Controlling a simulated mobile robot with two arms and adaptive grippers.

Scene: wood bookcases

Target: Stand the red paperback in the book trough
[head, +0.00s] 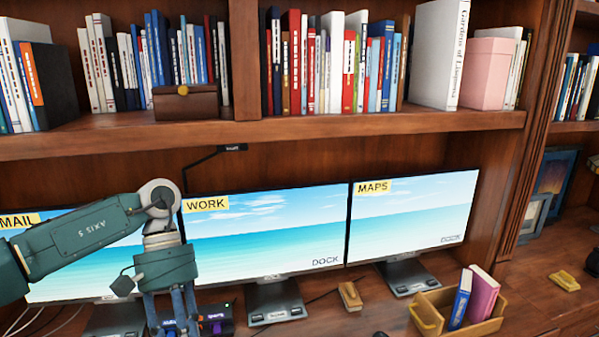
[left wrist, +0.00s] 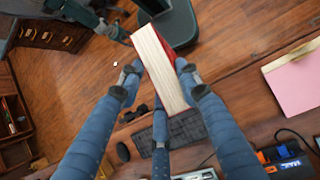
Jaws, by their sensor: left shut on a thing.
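My left gripper (head: 172,318) hangs at the bottom left of the head view, in front of the monitors. In the left wrist view, its blue fingers (left wrist: 158,76) are shut on the red paperback (left wrist: 162,65). The book's cream page edges face the camera, with a strip of red cover along one side. The book is not visible in the head view. The book trough (head: 482,328), a light wooden box, stands on the desk at the bottom right. A blue book (head: 460,299) and a pink book (head: 482,296) lean inside it. My right gripper is not in view.
Monitors labelled WORK (head: 265,235) and MAPS (head: 412,220) stand behind the trough. A shelf (head: 400,122) full of books runs above them. A small wooden block (head: 350,296) lies left of the trough. A keyboard (left wrist: 182,130) shows in the left wrist view.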

